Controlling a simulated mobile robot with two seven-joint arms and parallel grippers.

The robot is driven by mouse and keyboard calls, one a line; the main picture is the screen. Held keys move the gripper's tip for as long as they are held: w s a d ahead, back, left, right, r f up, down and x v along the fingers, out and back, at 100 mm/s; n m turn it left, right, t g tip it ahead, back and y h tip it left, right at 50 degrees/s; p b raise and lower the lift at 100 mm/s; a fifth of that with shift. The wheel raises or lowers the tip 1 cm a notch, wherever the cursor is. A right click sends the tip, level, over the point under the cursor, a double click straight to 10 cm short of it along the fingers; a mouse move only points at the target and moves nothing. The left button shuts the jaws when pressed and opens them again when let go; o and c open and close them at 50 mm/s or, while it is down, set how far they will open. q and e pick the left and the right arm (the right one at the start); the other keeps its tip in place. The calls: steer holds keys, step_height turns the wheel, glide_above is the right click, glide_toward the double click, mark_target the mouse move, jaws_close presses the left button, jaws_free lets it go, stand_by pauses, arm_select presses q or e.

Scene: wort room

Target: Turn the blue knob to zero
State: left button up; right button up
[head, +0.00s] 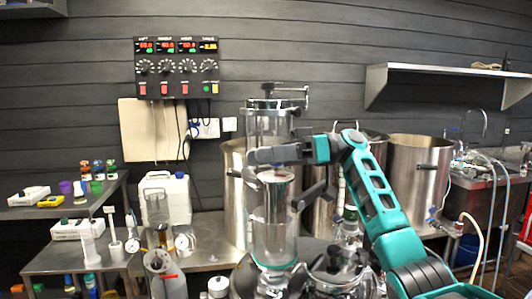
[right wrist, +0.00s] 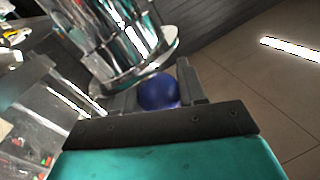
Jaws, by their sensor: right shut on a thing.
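The blue knob (right wrist: 158,92) is round and shows in the right wrist view, between the two dark fingers of my right gripper (right wrist: 157,95). The fingers are shut on it, one on each side. Just behind the knob is a shiny metal and glass column with a round flange (right wrist: 145,70). In the head view my right gripper (head: 262,156) reaches in front of the glass column (head: 268,225), and the knob is hidden there. No scale or zero mark shows on the knob. My left gripper is not in view.
A control panel (head: 177,68) with several dials and red displays hangs on the wall. Large steel pots (head: 418,165) stand behind my right arm. A white canister (head: 178,190) and small glassware stand on the left bench. A wall shelf (head: 440,72) is at upper right.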

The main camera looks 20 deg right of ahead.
steer(key=shift+n+g, duration=0.4)
steer(key=shift+g, duration=0.1)
steer(key=o, duration=1)
steer(key=d, duration=0.7)
steer(key=shift+d+b, duration=0.3)
steer(key=shift+b, duration=0.05)
steer(key=shift+c, duration=0.3)
